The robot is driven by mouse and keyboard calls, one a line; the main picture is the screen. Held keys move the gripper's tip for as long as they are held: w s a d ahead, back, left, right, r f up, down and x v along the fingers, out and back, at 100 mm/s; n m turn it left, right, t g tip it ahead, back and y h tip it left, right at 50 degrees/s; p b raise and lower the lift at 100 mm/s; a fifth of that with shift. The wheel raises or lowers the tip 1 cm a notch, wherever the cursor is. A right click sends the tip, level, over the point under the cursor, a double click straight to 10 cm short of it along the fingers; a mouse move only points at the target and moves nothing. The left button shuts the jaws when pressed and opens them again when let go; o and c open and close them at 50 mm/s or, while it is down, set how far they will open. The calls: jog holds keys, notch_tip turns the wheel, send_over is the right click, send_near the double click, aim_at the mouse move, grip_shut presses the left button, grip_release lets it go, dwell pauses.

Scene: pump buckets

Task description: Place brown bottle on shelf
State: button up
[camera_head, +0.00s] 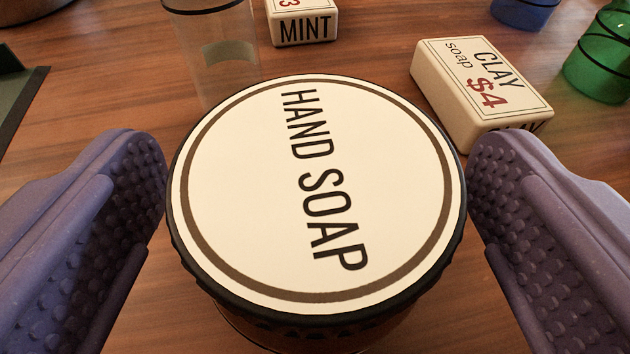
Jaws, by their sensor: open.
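My gripper (317,190) is open, with one purple dimpled finger at each side of the picture. Between the fingers stands a round container with a cream lid (250,200) marked HAND SOAP and a dark ribbed rim. The left finger is very close to the rim; I cannot tell whether it touches. A small gap shows at the right finger. The container's body is mostly hidden under the lid; a brownish strip shows below it. I cannot tell whether this is the brown bottle. No shelf can be made out.
A CLAY soap box (480,85) lies behind the right finger. A MINT box (303,25) and a clear glass (215,50) stand behind the lid. Green (600,65) and blue (525,10) containers are at the upper right. Bare wooden table (365,55) shows between them.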

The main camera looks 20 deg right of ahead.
jog(key=shift+w+d+f, duration=0.1)
jog(key=shift+w+d, duration=0.1)
jog(key=shift+w, duration=0.35)
jog(key=shift+c, duration=0.3)
jog(key=c, duration=1.4)
